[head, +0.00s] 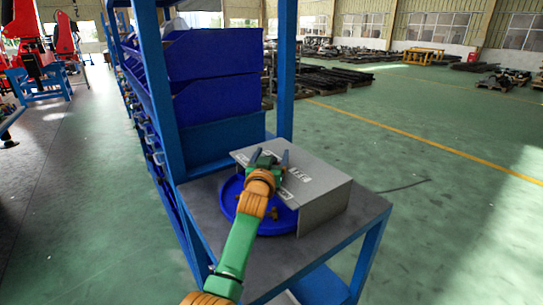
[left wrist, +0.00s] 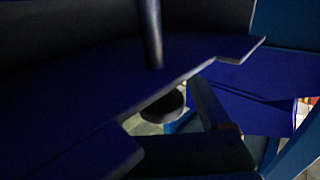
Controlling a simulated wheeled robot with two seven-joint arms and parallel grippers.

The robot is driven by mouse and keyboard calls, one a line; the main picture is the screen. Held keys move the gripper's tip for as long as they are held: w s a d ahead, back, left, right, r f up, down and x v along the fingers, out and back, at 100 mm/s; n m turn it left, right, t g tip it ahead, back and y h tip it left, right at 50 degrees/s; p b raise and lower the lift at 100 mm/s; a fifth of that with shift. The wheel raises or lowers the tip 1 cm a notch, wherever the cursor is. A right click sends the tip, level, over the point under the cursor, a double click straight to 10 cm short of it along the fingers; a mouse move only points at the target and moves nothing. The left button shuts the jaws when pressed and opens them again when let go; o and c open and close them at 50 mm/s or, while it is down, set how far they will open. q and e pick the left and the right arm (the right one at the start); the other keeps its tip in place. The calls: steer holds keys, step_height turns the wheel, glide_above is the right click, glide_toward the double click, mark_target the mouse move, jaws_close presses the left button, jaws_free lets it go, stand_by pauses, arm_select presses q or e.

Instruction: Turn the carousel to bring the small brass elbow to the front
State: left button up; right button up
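The round blue carousel (head: 233,192) sits on the grey table, partly under a grey cover (head: 325,203) with white labels on top. A small brass-coloured piece (head: 272,213) shows at the carousel's front, close beside my wrist; I cannot tell whether it is the small brass elbow. My left gripper (head: 268,157) appears open, its two fingers apart over the cover's left part. Whether it touches anything is unclear. The left wrist view is dark, with blue surfaces (left wrist: 70,95), a grey post (left wrist: 150,35) and a dark rounded thing (left wrist: 163,106). My right gripper is out of view.
A blue rack with stacked blue bins (head: 215,100) stands behind and left of the table. The grey tabletop (head: 355,215) is bare at the right and front. A thin dark cable or rod (head: 405,186) shows past the right edge. Open green floor lies right.

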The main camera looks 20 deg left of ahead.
arm_select(q)
steer(key=shift+s, duration=0.65)
steer(key=s, duration=0.3)
steer(key=s+d, duration=0.1)
steer(key=s, duration=0.1)
steer(key=shift+s, duration=0.4)
steer(key=shift+c, duration=0.3)
